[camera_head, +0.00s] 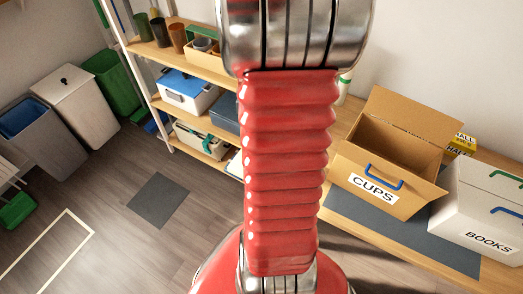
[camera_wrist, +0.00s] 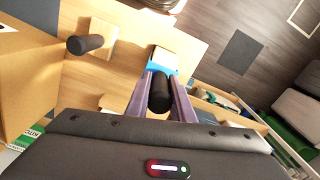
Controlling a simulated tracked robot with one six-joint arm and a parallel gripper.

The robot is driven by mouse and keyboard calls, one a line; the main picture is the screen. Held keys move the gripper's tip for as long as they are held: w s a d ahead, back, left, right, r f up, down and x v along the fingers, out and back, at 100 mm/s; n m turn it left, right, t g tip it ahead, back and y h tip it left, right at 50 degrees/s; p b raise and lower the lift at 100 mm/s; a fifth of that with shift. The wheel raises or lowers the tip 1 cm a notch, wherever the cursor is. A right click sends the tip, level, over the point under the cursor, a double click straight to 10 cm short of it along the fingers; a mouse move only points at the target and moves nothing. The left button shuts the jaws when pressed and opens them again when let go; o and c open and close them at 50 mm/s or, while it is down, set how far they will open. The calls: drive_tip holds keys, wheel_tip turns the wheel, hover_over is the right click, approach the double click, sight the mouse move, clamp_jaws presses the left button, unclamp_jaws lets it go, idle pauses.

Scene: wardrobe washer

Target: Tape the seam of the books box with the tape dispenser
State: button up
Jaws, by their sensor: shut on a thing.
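The white books box (camera_head: 467,206), labelled BOOKS, stands on the bench at the right edge of the head view, partly cut off. Its top looks closed, but I cannot make out the seam. In the wrist view my gripper (camera_wrist: 160,85) is shut on a black cylindrical handle (camera_wrist: 160,97). A blue part (camera_wrist: 165,68) and a pale block show just beyond the handle; this looks like the tape dispenser, but I cannot be sure. A second black cylinder (camera_wrist: 86,44) stands on a wooden block to the left. My gripper is hidden in the head view.
The open cardboard cups box (camera_head: 385,150) stands left of the books box on a dark mat (camera_head: 440,245). Shelves with bins (camera_head: 188,90) stand behind my arm. Waste bins (camera_head: 85,100) are at the far left. The floor (camera_head: 130,235) between is mostly clear.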

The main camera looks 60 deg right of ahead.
clamp_jaws()
drive_tip(key=shift+r, duration=0.1)
drive_tip(key=shift+r, duration=2.95)
